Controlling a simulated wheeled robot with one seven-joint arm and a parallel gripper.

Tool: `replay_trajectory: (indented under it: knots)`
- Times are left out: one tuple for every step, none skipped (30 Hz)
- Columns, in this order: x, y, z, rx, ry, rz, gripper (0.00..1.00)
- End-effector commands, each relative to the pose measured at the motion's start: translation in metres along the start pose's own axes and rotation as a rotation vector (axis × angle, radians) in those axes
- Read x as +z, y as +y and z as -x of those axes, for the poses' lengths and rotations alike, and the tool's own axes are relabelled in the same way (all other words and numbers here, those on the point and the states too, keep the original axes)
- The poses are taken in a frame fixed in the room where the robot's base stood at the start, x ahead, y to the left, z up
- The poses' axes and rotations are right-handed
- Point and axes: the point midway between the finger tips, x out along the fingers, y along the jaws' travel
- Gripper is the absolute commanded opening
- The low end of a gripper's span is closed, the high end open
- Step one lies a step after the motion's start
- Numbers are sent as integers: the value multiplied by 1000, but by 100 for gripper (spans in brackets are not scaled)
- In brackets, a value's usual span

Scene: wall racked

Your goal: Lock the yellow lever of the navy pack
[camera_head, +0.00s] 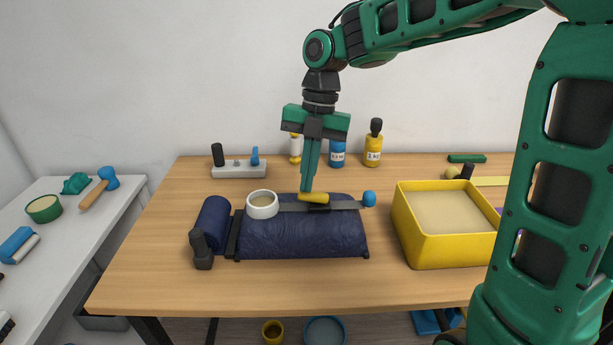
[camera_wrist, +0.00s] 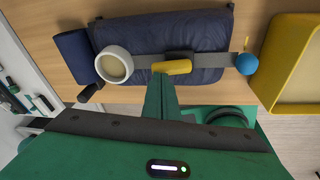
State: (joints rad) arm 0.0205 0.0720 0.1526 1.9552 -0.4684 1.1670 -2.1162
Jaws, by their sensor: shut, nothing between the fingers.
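The navy pack (camera_head: 300,238) lies on the wooden table, with a grey strap (camera_head: 345,205) running across its top. The yellow lever (camera_head: 313,198) sits on a dark buckle on the strap; it also shows in the wrist view (camera_wrist: 174,67). My gripper (camera_head: 307,190) is shut and empty, pointing down, with its tips right at the lever's left part. In the wrist view the fingers (camera_wrist: 160,80) reach the lever's near edge; I cannot tell whether they touch it. Whether the lever lies fully flat is hard to tell.
A white cup (camera_head: 262,205) stands on the pack's left part, close to my fingers. A blue ball (camera_head: 369,199) is at the strap's right end. A yellow bin (camera_head: 446,241) stands right of the pack. Bottles (camera_head: 373,146) stand behind; the table front is clear.

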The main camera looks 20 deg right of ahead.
Motion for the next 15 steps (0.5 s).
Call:
replay_trajectory:
  knots:
    - [0, -2, 1, 0, 0, -1, 0]
    - [1, -3, 1, 0, 0, -1, 0]
    - [1, -4, 1, 0, 0, -2, 0]
    - [1, -5, 2, 0, 0, -2, 0]
    - [1, -5, 2, 0, 0, -2, 0]
    - [1, -5, 2, 0, 0, -2, 0]
    - [0, -5, 3, 0, 0, -1, 0]
    - [0, -5, 5, 0, 0, -1, 0]
    - [-1, -5, 7, 1, -1, -1, 0]
    - [-2, -5, 10, 1, -1, -1, 0]
    - [-3, -5, 13, 2, -2, 0, 0]
    - [-6, -5, 18, 1, -2, 1, 0]
    - [-8, -5, 23, 1, -2, 2, 0]
    - [-9, -5, 28, 2, -3, 2, 0]
    - [-12, -5, 35, 0, -2, 3, 0]
